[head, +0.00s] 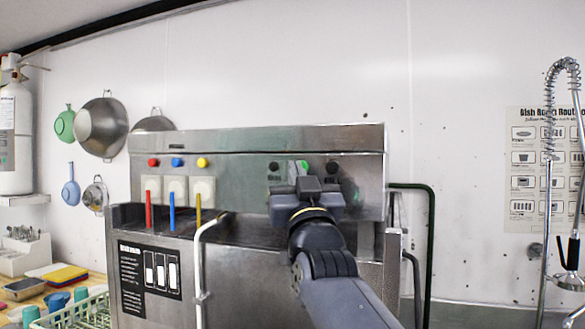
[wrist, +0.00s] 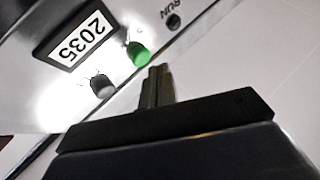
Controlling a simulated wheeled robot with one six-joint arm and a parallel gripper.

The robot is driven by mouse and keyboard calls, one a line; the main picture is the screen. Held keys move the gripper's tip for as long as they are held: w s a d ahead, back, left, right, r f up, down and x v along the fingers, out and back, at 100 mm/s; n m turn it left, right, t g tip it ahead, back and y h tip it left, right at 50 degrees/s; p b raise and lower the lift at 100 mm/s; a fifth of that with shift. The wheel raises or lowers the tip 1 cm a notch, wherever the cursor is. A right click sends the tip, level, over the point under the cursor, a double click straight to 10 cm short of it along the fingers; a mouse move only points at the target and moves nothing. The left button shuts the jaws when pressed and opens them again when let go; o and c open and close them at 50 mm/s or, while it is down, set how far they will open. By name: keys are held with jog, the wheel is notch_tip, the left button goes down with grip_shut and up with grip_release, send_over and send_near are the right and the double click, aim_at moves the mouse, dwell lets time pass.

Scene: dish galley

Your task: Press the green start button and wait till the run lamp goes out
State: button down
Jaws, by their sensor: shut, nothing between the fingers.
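The green start button (wrist: 138,54) is on the machine's steel front panel, and its green shows just above my gripper in the head view (head: 304,164). The run lamp (wrist: 173,21), by the word RUN, looks dark and unlit in the wrist view. My gripper (wrist: 158,72) is shut and empty, its fingertips close beside the green button in that view. I cannot tell whether they touch it. In the head view my gripper (head: 304,184) is in front of the panel and hides part of it below the button.
A grey button (wrist: 102,87) and a label reading 2035 (wrist: 82,38) sit near the green button. Red, blue and yellow knobs (head: 177,162) are at the panel's left, above coloured levers (head: 172,212). A bent pale pipe (head: 201,262) stands in front of the machine.

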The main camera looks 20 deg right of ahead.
dwell(0.3)
jog(key=shift+w+d+b, duration=0.25)
jog(key=shift+w+b, duration=0.05)
jog(key=shift+w, duration=0.1)
jog(key=shift+w+d, duration=0.25)
jog(key=shift+w, duration=0.1)
dwell(0.8)
jog(key=shift+s, duration=0.1)
jog(key=shift+s+a+b, duration=0.5)
jog(key=shift+s+b, duration=0.05)
jog(key=shift+s, duration=0.05)
